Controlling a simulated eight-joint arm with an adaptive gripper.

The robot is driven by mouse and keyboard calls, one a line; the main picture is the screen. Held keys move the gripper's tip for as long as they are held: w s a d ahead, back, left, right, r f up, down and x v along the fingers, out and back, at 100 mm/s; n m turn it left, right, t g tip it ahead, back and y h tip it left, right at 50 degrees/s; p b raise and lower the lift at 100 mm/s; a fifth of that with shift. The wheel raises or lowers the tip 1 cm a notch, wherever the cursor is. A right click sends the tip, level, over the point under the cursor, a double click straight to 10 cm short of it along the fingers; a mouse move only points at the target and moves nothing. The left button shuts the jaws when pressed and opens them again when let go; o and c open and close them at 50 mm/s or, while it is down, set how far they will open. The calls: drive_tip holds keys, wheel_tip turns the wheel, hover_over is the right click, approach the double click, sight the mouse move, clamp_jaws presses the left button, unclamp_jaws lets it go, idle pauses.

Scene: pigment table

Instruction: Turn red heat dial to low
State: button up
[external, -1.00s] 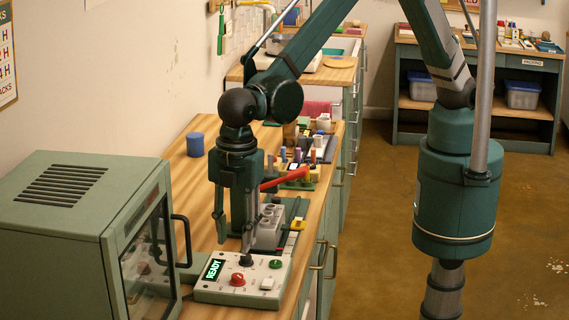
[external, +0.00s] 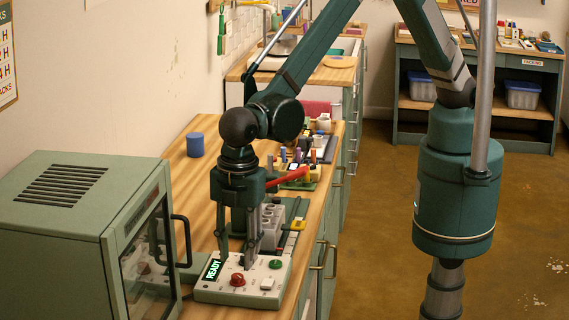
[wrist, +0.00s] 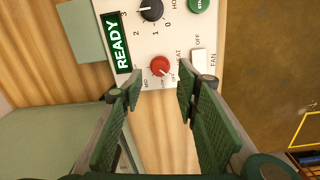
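The red heat dial (external: 237,280) sits on the cream control panel (external: 212,291), by the green READY display. In the wrist view the red dial (wrist: 160,66) has a white mark aimed down and right, toward small labels beside it. The labels are too small to read with certainty. My gripper (external: 238,256) points down over the panel. In the wrist view its two green fingers (wrist: 160,94) are wide apart with nothing between them, and the dial lies just beyond the fingertips. I see no contact with the dial.
A black dial (wrist: 151,9), a green button (wrist: 199,4) and a white fan switch (wrist: 200,62) share the panel. A green oven (external: 75,235) stands left, its handle close to the panel. Blocks and racks fill the bench behind.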

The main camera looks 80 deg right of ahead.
sight(238, 275)
drive_tip(key=shift+w+f, duration=0.1)
drive_tip(key=shift+f, duration=2.35)
drive_tip(key=c, duration=0.9)
